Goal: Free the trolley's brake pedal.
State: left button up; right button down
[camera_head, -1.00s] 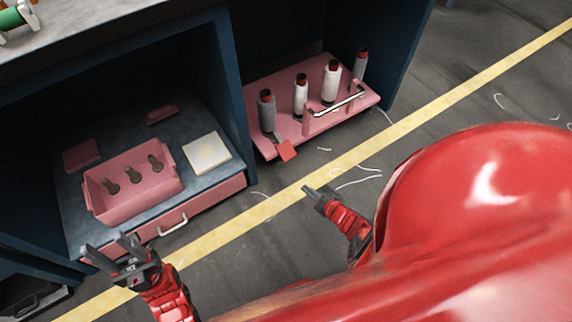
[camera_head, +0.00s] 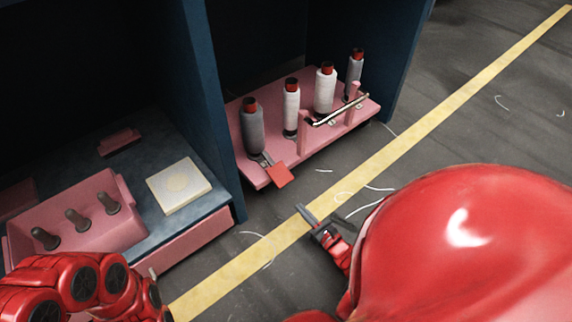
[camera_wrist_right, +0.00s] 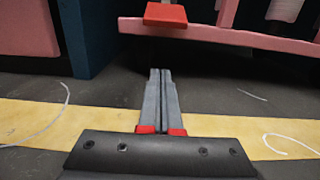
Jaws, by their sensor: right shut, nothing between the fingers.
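The pink trolley (camera_head: 285,163) stands low under the blue cabinet, with its red brake pedal (camera_head: 279,174) sticking out at the front left corner. The pedal also shows in the right wrist view (camera_wrist_right: 165,15), at the top, above and beyond my fingertips. My right gripper (camera_head: 304,211) is shut and empty, over the yellow floor line, in front of the trolley and apart from the pedal. In the wrist view its two fingers (camera_wrist_right: 161,72) lie together, pointing towards the trolley's underside. The left arm (camera_head: 80,285) shows at the lower left; its fingers are hidden.
Loose threads lie on the floor.

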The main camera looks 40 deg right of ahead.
aim_at(275, 168)
jog(key=shift+w, duration=0.1)
jog(key=w+b, duration=0.1)
jog(key=w, duration=0.2)
jog(key=w+b, duration=0.1)
jog(key=w, duration=0.2)
jog(key=w+b, duration=0.2)
jog(key=w, duration=0.1)
jog(key=shift+w+a, duration=0.35)
jog(key=shift+w, duration=0.05)
jog(key=r+p, duration=0.3)
jog(key=shift+s+d+r, duration=0.1)
jog(key=shift+s, duration=0.25)
pick_arm(q)
jog(key=shift+w+r+p, duration=0.1)
jog(key=shift+r+p, duration=0.15)
jog(key=shift+p, duration=0.5)
pick_arm(e)
jog(key=shift+s+r, duration=0.4)
jog(key=shift+r, duration=0.1)
